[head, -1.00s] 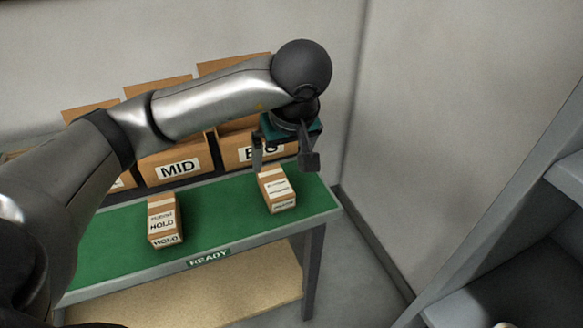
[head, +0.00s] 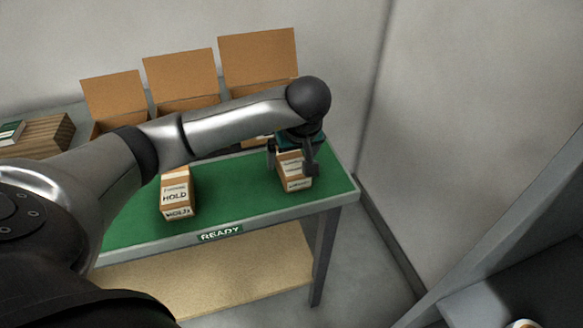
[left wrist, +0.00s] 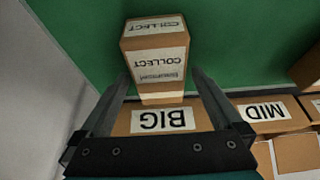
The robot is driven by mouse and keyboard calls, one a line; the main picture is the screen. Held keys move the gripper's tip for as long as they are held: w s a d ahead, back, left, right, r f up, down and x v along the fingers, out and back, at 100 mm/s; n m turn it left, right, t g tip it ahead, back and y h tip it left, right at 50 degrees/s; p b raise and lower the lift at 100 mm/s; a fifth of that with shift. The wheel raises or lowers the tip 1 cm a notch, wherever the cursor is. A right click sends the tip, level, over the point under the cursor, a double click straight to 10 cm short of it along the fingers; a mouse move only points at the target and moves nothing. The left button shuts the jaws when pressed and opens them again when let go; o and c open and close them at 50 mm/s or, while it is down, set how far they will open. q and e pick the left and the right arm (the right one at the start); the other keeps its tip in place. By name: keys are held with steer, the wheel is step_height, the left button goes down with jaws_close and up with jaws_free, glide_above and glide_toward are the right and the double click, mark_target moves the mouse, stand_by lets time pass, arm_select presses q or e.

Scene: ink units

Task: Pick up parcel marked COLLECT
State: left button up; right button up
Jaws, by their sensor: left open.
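The parcel marked COLLECT (left wrist: 157,62) stands on the green table top in the left wrist view, its label upside down there. In the head view the parcel (head: 294,178) sits near the table's right end, partly hidden by my gripper. My left gripper (head: 292,170) is open, with its fingers around the parcel's upper part in the head view. In the left wrist view the fingers (left wrist: 160,85) point toward the parcel, one at each side of its near end. Contact cannot be told. My right gripper is not in view.
A parcel marked HOLD (head: 176,194) stands left on the green table (head: 235,195). Open cardboard boxes (head: 183,75) line the back; labels BIG (left wrist: 163,119) and MID (left wrist: 264,112) show in the wrist view. A wooden crate (head: 38,138) is far left. Grey shelving (head: 490,240) stands at right.

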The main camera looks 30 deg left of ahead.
arm_select(q)
steer(key=shift+x, duration=0.9)
steer(key=shift+f, duration=0.15)
steer(key=shift+c, duration=0.2)
steer(key=c, duration=1.4)
steer(key=shift+c, duration=0.4)
